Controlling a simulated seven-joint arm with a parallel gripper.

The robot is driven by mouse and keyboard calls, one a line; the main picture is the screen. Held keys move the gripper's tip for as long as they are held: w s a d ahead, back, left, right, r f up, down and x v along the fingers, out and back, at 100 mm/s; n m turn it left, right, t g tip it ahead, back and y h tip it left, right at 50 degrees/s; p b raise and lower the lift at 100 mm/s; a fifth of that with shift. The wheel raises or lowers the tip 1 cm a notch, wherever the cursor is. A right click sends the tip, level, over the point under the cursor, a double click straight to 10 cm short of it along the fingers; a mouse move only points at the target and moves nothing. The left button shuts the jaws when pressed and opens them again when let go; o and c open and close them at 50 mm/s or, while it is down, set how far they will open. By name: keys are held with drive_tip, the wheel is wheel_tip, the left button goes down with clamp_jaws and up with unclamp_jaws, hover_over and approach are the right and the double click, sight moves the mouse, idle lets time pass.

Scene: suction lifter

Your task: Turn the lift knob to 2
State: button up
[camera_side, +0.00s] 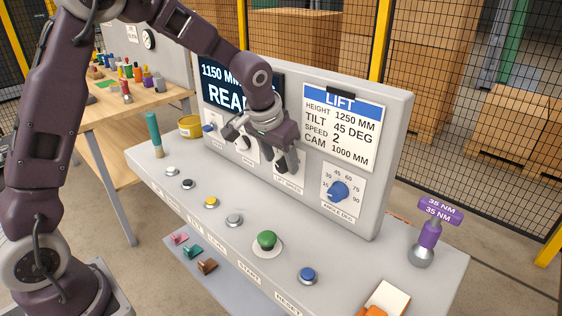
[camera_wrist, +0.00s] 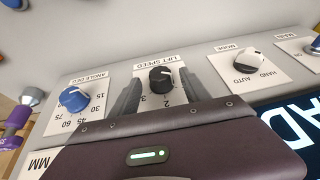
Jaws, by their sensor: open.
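The lift speed knob (camera_wrist: 161,78) is black with a pale pointer mark, on a white plate marked LIFT SPEED (camera_wrist: 142,71) in the wrist view. Its pointer appears to lean to the upper right there, away from the visible numbers 2 and 3; I cannot tell the exact setting. My gripper (camera_wrist: 161,92) is open, with one finger on each side of the knob; contact is not clear. In the side view my gripper (camera_side: 286,162) is at the panel face and largely hides the knob. A LIFT card (camera_side: 340,125) reads speed 2.
The blue angle knob (camera_side: 339,190) is right of my gripper in the side view. The black-and-white mode knob (camera_wrist: 249,59) and a blue main knob (camera_wrist: 316,46) are on the other side. Green (camera_side: 267,240) and blue (camera_side: 307,275) buttons stand on the desk below.

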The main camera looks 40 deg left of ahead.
drive_tip(key=shift+w+a+f, duration=0.1)
drive_tip(key=shift+w+f, duration=0.15)
drive_tip(key=shift+f, duration=0.4)
clamp_jaws()
drive_tip(key=shift+d+m+y, duration=0.3)
drive_tip(key=shift+d+y, duration=0.05)
drive_tip(key=shift+y, duration=0.55)
drive_tip(key=y, duration=0.3)
drive_tip(key=shift+d+f+m, duration=0.15)
drive_tip(key=shift+d+m, duration=0.05)
drive_tip(key=shift+m, duration=0.1)
drive_tip(key=y, duration=0.2)
drive_tip(key=m+y, duration=0.1)
drive_tip(key=y, duration=0.1)
drive_tip(key=t+y, duration=0.1)
drive_tip(key=y, duration=0.1)
drive_tip(key=shift+d+f, duration=0.15)
drive_tip(key=shift+f, duration=0.15)
